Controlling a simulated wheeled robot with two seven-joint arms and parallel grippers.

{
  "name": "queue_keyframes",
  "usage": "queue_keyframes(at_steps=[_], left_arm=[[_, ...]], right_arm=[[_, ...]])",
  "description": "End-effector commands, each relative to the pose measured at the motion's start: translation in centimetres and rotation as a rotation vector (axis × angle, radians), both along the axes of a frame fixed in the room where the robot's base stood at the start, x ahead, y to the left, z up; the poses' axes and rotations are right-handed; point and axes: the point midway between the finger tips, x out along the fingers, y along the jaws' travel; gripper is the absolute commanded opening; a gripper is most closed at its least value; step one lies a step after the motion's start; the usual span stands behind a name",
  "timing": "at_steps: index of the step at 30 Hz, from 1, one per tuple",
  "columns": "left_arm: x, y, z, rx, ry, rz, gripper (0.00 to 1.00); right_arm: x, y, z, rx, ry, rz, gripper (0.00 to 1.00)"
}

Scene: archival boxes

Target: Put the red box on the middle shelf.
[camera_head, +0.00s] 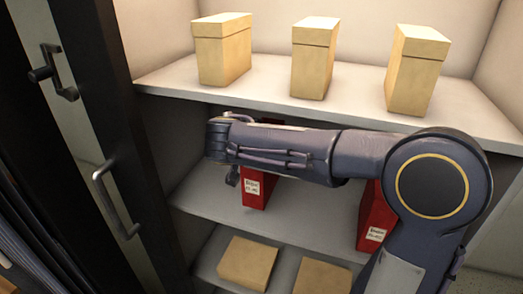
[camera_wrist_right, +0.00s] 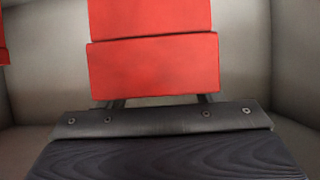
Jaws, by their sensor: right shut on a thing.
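A red box (camera_head: 258,188) with a white label stands upright at the middle shelf (camera_head: 310,212), its upper part hidden behind my right forearm. A second red box (camera_head: 375,220) with a label is farther right, partly behind my right arm. In the right wrist view my right gripper (camera_wrist_right: 160,101) is shut on a red box (camera_wrist_right: 155,65), which shows a seam across it. This looks like the left one of the two. I cannot tell whether its base touches the shelf. My left gripper is not in view.
Three tan boxes stand on the top shelf (camera_head: 280,90), just above my arm. Two tan boxes (camera_head: 248,262) (camera_head: 322,276) lie on the lower shelf. A dark door frame with handles (camera_head: 115,200) is at the left. Red shows at the wrist view's left edge (camera_wrist_right: 3,45).

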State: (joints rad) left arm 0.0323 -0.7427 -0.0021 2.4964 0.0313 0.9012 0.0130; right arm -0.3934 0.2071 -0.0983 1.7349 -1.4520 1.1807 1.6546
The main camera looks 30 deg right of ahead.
Motion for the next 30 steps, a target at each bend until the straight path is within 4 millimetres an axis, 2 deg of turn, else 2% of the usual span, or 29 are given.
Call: queue_keyframes(at_steps=[5, 12, 15, 28, 29, 30], left_arm=[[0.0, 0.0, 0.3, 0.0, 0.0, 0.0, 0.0], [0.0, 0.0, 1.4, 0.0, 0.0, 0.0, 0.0], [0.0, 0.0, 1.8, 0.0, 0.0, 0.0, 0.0], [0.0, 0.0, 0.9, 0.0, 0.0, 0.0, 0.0], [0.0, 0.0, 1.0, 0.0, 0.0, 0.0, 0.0], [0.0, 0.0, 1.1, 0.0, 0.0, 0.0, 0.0]], right_arm=[[0.0, 0.0, -1.0, -0.003, 0.001, -0.001, 0.0], [0.0, -0.1, -3.9, -0.003, 0.005, 0.0, 0.0], [0.2, -0.3, -4.5, -0.001, 0.001, 0.0, 0.0], [0.3, -0.3, -5.0, 0.0, -0.001, 0.0, 0.0], [0.2, -0.3, -5.0, 0.0, 0.001, -0.001, 0.64], [0.2, -0.3, -4.9, 0.0, 0.002, 0.0, 0.69]])
